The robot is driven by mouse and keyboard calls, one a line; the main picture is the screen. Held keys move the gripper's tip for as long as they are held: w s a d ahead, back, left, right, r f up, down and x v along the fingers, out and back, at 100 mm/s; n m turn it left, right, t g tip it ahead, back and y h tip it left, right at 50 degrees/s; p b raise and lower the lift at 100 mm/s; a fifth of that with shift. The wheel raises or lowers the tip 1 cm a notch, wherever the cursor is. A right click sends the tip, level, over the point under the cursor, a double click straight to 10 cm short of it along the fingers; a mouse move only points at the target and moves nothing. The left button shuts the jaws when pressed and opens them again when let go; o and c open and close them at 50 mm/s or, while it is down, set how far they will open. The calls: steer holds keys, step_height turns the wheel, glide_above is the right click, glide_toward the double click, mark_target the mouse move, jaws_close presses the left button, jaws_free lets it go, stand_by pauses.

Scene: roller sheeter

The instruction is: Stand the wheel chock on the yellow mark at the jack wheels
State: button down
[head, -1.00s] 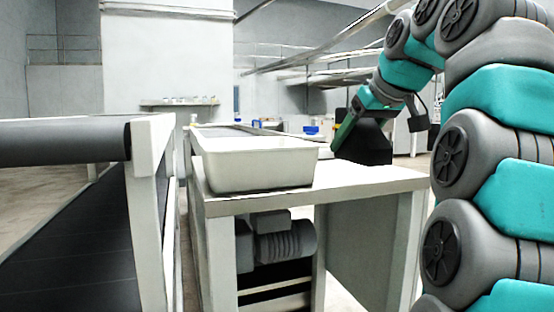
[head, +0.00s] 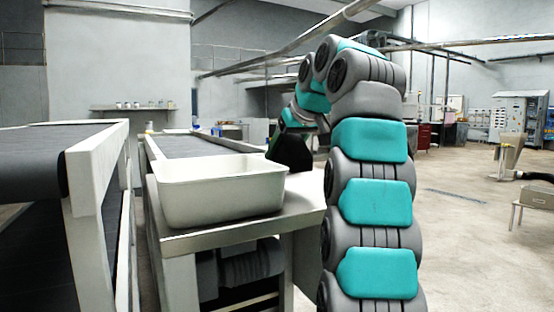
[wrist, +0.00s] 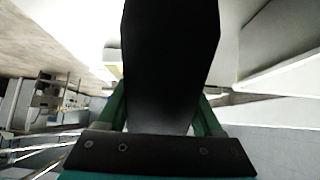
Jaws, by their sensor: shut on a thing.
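My gripper (wrist: 160,108) is shut on a black wheel chock (wrist: 172,55), which fills the middle of the wrist view between the two green fingers. In the head view the black chock (head: 291,150) hangs beyond the right end of the white tub, partly hidden by my arm. The gripper's green fingers show beside it, small and partly covered.
A white tub (head: 222,190) sits on the end of a metal table (head: 240,232). A dark roller conveyor (head: 30,165) stands at the left. Open floor (head: 455,225) lies to the right, with a low stand (head: 535,198) and cabinets (head: 520,115) farther off.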

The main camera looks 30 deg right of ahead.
mark_target(278, 154)
steer(key=w+p, duration=0.1)
steer(key=w, duration=0.2)
steer(key=shift+w+f, duration=0.1)
steer(key=shift+w, duration=0.1)
steer(key=shift+s+f+b, duration=0.1)
steer(key=shift+f+b, duration=0.45)
steer(key=shift+f, duration=0.1)
steer(key=shift+f+b, duration=0.4)
steer(key=shift+f, duration=0.8)
steer(key=shift+c, duration=2.4)
jaws_free()
steer(key=shift+f, duration=0.1)
steer(key=o, duration=0.4)
steer(key=shift+o, duration=0.2)
